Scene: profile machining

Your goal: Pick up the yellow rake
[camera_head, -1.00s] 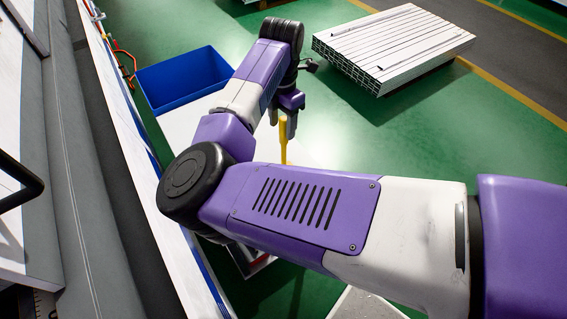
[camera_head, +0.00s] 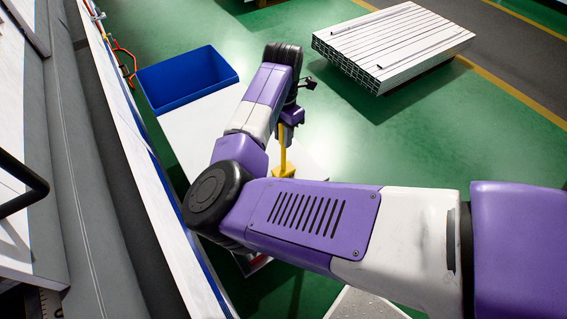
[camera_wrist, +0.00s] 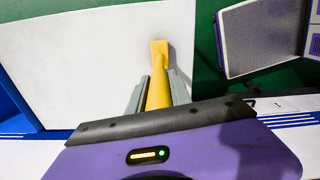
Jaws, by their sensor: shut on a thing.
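The yellow rake shows in the head view as a yellow handle (camera_head: 283,152) with a wider yellow end (camera_head: 284,171) below it, over the white table (camera_head: 190,140). In the wrist view the rake (camera_wrist: 159,92) lies between the two grey fingers of my gripper (camera_wrist: 158,92), its wider end beyond the fingertips. My gripper (camera_head: 288,128) is shut on the handle. My forearm hides part of the table in the head view. I cannot tell whether the rake touches the table.
A blue bin (camera_head: 187,80) stands at the table's far end. A stack of white profiles (camera_head: 393,45) lies on the green floor at the upper right. A long white machine edge (camera_head: 135,150) runs along the left.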

